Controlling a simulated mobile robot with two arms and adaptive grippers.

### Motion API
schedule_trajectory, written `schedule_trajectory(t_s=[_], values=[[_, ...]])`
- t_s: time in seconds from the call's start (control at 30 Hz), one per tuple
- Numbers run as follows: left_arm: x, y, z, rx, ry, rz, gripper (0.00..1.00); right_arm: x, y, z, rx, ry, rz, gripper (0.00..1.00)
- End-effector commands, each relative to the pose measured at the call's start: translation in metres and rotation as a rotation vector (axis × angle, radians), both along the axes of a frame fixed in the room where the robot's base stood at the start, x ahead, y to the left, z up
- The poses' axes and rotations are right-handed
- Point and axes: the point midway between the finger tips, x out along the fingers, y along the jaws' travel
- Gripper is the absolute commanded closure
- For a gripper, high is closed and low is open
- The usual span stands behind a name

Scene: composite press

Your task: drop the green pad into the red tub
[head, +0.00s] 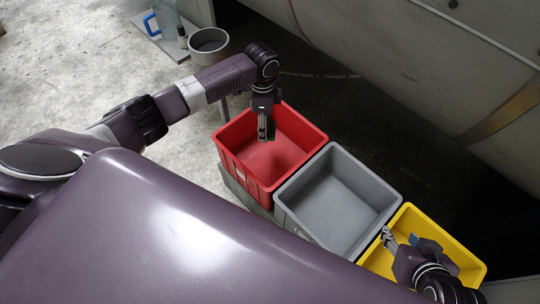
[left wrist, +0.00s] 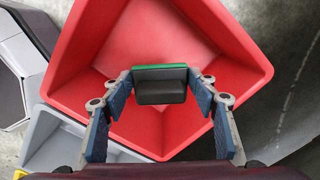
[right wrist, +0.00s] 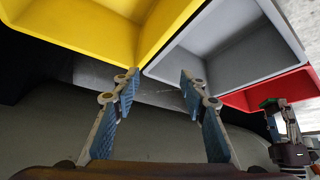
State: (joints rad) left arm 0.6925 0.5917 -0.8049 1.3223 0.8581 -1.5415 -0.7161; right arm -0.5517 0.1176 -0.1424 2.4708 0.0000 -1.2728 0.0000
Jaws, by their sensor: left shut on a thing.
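The green pad (left wrist: 160,67) is a small block with a green edge and a dark grey face. My left gripper (head: 266,127) is shut on it, with one finger at each end in the left wrist view. The pad is held over the inside of the red tub (head: 237,157), apart from its floor as far as I can see. A bit of green also shows at the left gripper in the right wrist view (right wrist: 269,103). My right gripper (right wrist: 160,82) is open and empty, beside the yellow tub in the head view.
A grey tub (head: 338,205) stands next to the red one, and a yellow tub (head: 452,244) beyond it, in a row. A large grey machine wall (head: 400,75) rises behind.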

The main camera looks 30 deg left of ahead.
Motion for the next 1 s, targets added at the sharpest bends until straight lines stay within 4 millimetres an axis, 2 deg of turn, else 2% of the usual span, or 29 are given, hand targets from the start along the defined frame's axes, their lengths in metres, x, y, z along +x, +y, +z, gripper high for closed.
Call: schedule_trajectory(t_s=[0.3,0.5,0.7,1.0], values=[[0.0,0.0,-0.01,0.0,-0.001,0.0,0.73,0.039,0.013,0.021,0.041,-0.187,0.014,0.6],[0.0,0.0,-0.014,0.0,-0.001,0.0,0.73,0.056,0.02,0.036,0.062,-0.28,0.021,0.6],[0.0,0.0,-0.015,0.0,-0.001,0.0,0.73,0.063,0.023,0.044,0.072,-0.326,0.024,0.6],[0.0,0.0,-0.015,0.0,-0.001,0.0,0.73,0.064,0.023,0.046,0.073,-0.332,0.024,0.6]])
